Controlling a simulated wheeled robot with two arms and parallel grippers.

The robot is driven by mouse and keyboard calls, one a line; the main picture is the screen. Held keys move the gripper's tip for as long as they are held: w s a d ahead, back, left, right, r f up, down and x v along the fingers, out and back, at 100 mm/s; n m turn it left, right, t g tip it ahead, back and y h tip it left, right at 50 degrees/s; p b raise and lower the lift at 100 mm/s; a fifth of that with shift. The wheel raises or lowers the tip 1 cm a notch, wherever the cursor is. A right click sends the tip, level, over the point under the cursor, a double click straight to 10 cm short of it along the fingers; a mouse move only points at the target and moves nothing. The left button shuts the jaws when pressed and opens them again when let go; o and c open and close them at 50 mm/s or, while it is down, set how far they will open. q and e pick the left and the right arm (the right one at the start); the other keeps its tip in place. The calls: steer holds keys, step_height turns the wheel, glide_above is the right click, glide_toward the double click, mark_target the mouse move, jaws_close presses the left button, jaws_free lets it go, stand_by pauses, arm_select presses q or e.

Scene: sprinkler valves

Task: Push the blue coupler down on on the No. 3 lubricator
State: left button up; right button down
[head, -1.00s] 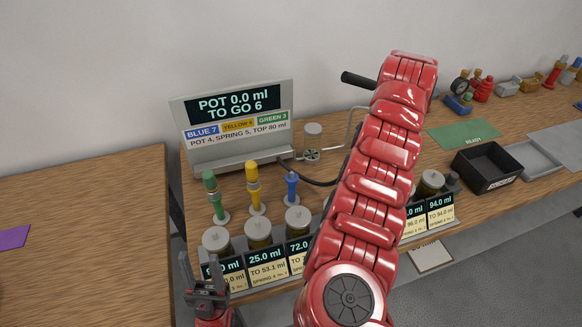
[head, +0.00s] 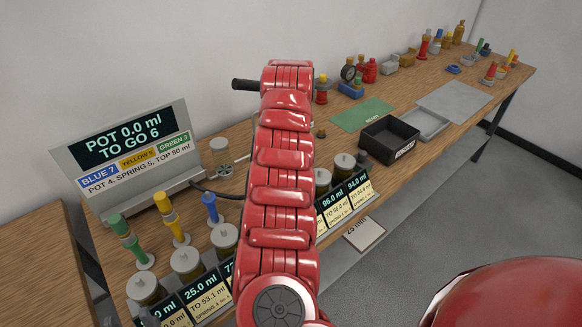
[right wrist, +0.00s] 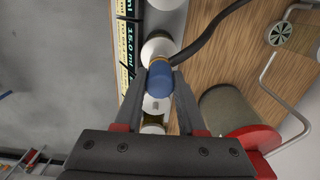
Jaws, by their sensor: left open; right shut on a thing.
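The blue coupler (right wrist: 160,80) with a brass-coloured ring and a black hose (right wrist: 215,32) is between the fingers of my right gripper (right wrist: 160,76), which is shut on it. It is over the row of lubricators, in front of a pale lid (right wrist: 158,48); I cannot tell whether it touches. A label reading 15.0 ml (right wrist: 125,33) is beside it. In the head view, my red arm hides the coupler and the middle of the row. Lubricators show left (head: 186,262) and right (head: 345,162) of it; the No. 3 marking is not legible. My left gripper is not in view.
A display (head: 120,145) reads POT 0.0 ml, TO GO 6. Green (head: 124,234), yellow (head: 168,212) and blue (head: 211,207) upright pieces stand behind the lubricators. A black bin (head: 390,140) and green mat (head: 362,114) lie to the right.

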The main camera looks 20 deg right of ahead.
steer(key=shift+f+b, duration=0.55)
steer(key=shift+f, duration=0.2)
steer(key=shift+c, duration=2.1)
jaws_free()
steer(key=shift+r, duration=0.1)
steer(key=shift+r, duration=0.1)
step_height(320, 180, up, 5)
steer(key=p, duration=0.4)
steer(key=shift+p, duration=0.35)
step_height(320, 180, up, 8)
steer(key=p, duration=0.6)
